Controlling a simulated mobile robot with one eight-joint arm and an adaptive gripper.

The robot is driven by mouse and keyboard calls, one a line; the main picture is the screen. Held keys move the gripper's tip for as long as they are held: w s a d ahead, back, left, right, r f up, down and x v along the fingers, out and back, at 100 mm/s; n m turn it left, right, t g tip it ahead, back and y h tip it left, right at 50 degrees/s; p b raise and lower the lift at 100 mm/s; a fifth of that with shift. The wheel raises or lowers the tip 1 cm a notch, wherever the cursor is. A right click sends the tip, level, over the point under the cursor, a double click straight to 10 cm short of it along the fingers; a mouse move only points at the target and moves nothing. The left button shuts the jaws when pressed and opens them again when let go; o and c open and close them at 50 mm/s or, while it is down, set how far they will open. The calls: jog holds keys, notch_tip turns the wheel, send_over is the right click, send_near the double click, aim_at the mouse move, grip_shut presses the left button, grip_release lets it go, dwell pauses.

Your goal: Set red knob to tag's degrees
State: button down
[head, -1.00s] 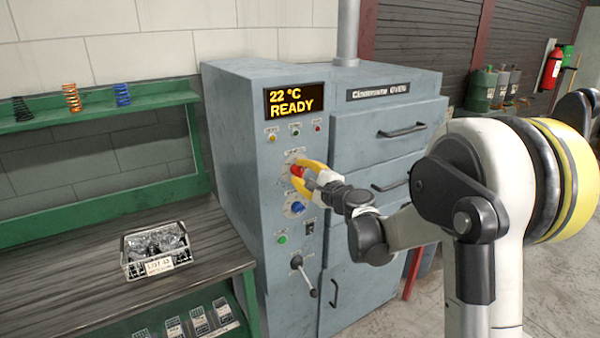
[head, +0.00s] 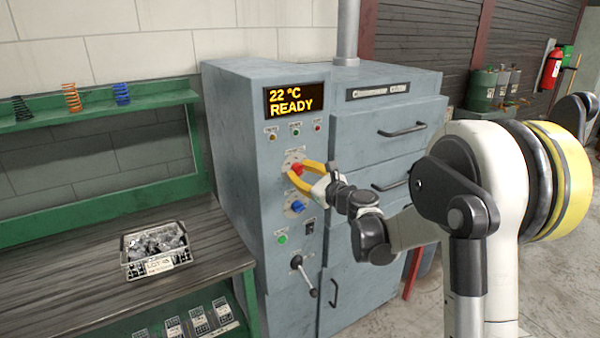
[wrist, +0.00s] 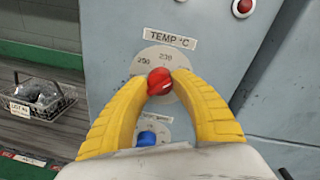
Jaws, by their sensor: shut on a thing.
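The red knob (wrist: 159,82) sits on a pale round dial (wrist: 168,62) under a "TEMP °C" label on the oven's front panel. The numbers 250 and 230 show on the dial's upper part; its lower part is hidden. My gripper (head: 297,170) has its yellow fingers shut on the red knob, one on each side, also in the wrist view. The tag (head: 160,265) is on the front of a wire basket (head: 128,272) on the bench; its writing is too small to read surely.
The grey oven (head: 240,150) shows "22 °C READY" on its display (head: 293,101). A blue knob (head: 296,206) is just below the red one, with a green button (head: 282,239) and a black lever (head: 303,275) lower. Coil springs stand on the green shelf (head: 150,97).

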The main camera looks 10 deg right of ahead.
jog(key=shift+m, duration=0.4)
jog(key=shift+r, duration=0.1)
jog(key=c, duration=1)
grip_release()
jog(key=v, duration=1.2)
